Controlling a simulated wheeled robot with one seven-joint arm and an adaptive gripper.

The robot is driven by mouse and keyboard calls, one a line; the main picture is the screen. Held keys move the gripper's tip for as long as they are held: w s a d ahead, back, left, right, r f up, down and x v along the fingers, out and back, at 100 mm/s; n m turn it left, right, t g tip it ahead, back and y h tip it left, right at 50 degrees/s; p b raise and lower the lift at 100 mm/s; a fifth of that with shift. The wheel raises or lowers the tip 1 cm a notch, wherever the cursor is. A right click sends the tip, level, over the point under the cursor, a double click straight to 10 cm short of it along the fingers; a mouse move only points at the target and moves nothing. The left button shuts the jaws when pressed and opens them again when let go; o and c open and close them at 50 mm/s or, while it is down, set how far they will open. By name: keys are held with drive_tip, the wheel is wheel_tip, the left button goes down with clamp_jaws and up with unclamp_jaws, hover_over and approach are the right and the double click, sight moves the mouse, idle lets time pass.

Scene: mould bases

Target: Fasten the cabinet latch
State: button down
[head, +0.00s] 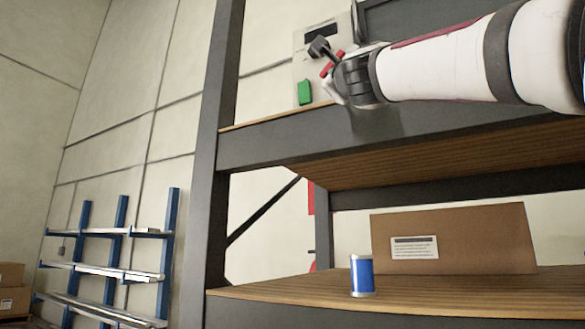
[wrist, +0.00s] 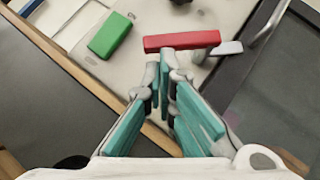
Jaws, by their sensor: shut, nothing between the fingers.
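A pale grey cabinet panel (head: 301,68) with a dark label stands on the upper shelf in the head view. It also fills the top middle of the wrist view (wrist: 150,15). A red bar (wrist: 182,41) lies across the panel, with a small light grey metal piece (wrist: 228,48) at its right end. A green block (wrist: 110,35) sits to the left; it shows in the head view too (head: 304,92). My gripper (wrist: 166,66) is shut and empty, its fingertips just below the red bar in the picture. I cannot tell whether they touch it. In the head view my gripper (head: 337,82) partly hides the panel.
The dark shelf beam (head: 260,143) runs below my gripper. A shelf post (head: 213,120) rises to the left. The lower shelf holds a blue can (head: 362,276) and a cardboard box (head: 470,240). A blue rack (head: 120,240) stands by the far wall.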

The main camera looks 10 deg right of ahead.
sight(323, 77)
drive_tip(key=m+h+b, duration=0.1)
drive_tip(key=m+h, duration=0.2)
drive_tip(key=w+a+m+h+b, duration=0.1)
drive_tip(key=m+h, duration=0.2)
drive_tip(key=m, duration=0.1)
drive_tip(key=w+a+r+m+g+h+b, duration=0.1)
drive_tip(key=m+h, duration=0.2)
drive_tip(key=shift+a+h, duration=0.2)
drive_tip(key=shift+h, duration=0.1)
drive_tip(key=shift+r+m, duration=0.15)
drive_tip(key=shift+m, duration=0.35)
drive_tip(key=shift+s, duration=0.15)
drive_tip(key=v, duration=1.2)
